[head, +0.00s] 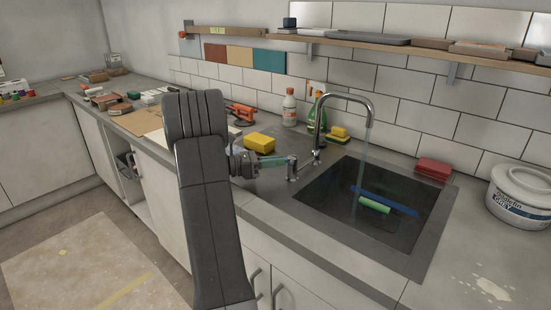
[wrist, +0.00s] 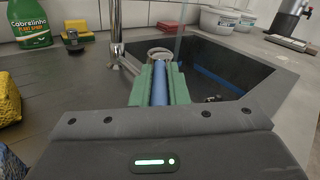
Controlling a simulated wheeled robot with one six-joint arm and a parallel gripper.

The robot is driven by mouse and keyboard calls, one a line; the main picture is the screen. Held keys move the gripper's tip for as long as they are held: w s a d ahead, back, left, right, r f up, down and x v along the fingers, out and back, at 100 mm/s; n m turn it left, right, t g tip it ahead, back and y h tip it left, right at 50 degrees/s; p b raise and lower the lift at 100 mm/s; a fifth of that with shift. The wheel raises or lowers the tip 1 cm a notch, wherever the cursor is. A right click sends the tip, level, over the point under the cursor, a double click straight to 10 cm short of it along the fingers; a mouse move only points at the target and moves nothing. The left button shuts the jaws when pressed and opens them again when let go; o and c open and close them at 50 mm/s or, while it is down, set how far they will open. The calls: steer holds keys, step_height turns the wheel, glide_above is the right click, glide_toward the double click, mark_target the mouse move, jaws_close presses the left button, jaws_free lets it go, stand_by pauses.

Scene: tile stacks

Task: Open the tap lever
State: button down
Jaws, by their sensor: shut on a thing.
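The tap (head: 318,128) is a curved chrome spout at the back left corner of the sink; its post also shows in the wrist view (wrist: 117,28). A pale stream of water runs from the spout into the sink. The tap lever (head: 292,166) stands on a short metal base left of the spout. In the wrist view the tap lever (wrist: 160,84) is a blue bar leading to a round grey base. My gripper (head: 280,161) reaches it from the left, its green fingers (wrist: 160,88) shut on either side of the bar. The fingers hide part of the lever.
The sink (head: 330,205) holds a blue strip and a green roll. A yellow sponge (head: 259,142) lies behind my gripper. A red sponge (head: 433,169) and white tub (head: 520,192) are right.

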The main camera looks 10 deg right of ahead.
stand_by(0.4)
steer(key=c, duration=1.4)
jaws_free()
steer(key=shift+w+a, duration=0.1)
steer(key=a, duration=1.3)
steer(key=shift+w+a, duration=0.15)
steer(key=shift+a, duration=0.2)
